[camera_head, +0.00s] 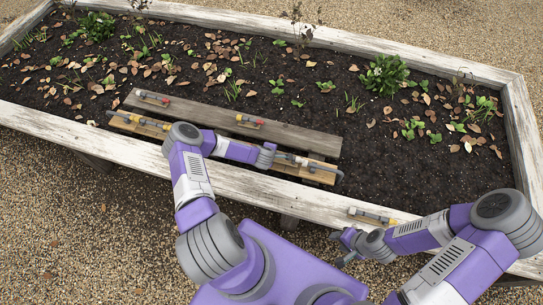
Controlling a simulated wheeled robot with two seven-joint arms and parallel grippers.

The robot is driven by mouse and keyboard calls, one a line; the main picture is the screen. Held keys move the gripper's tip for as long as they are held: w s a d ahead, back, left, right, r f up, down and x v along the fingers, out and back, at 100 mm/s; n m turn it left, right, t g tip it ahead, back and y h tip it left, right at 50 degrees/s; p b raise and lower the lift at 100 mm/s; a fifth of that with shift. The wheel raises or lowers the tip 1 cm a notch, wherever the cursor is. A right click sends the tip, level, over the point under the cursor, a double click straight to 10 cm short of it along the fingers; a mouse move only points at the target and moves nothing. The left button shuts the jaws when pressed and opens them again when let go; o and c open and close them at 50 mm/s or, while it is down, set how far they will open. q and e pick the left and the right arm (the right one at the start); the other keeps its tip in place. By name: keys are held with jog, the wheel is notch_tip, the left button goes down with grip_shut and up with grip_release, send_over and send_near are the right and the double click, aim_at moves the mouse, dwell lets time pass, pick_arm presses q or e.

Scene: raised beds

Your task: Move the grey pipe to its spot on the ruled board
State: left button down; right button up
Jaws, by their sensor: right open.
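A grey pipe-like piece (371,216) with a tan part lies on the near white rim of the raised bed. My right gripper (343,246) is open and empty, just below and left of that piece and apart from it. Two boards lie on the soil: a grey-brown one (200,112) and a lighter tan one (279,169) in front, partly behind my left arm. I cannot make out rulings on either. My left gripper (281,159) is over the tan board's right half, close to a grey pipe-like piece (318,168); its jaws are too small to read.
Small pieces with red or yellow parts lie on the boards, such as one at the back left (152,98) and one in the middle (250,121). Plants and dry leaves cover the far soil. Soil right of the boards (390,165) is mostly clear.

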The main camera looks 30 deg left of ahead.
pick_arm(q)
jog(key=shift+f, duration=0.65)
jog(key=shift+f, duration=0.15)
jog(key=c, duration=1.1)
grip_release()
jog(key=shift+o, duration=0.2)
jog(key=shift+r, duration=0.25)
jog(key=p+v, duration=0.5)
jog(key=v, duration=0.6)
jog(key=s+d+r+m+g+h, duration=0.1)
jog(key=s+d+r+m+h, duration=0.15)
jog(key=d+m, duration=0.35)
jog(key=s+d+r+m+g+h, duration=0.1)
jog(key=s+d+m+h, duration=0.2)
jog(key=d, duration=0.5)
jog(key=s+d+r+m+g, duration=0.3)
jog(key=s+d+m+g, duration=0.1)
jog(key=s+m, duration=0.5)
jog(key=shift+s+d, duration=0.35)
jog(key=shift+s, duration=0.65)
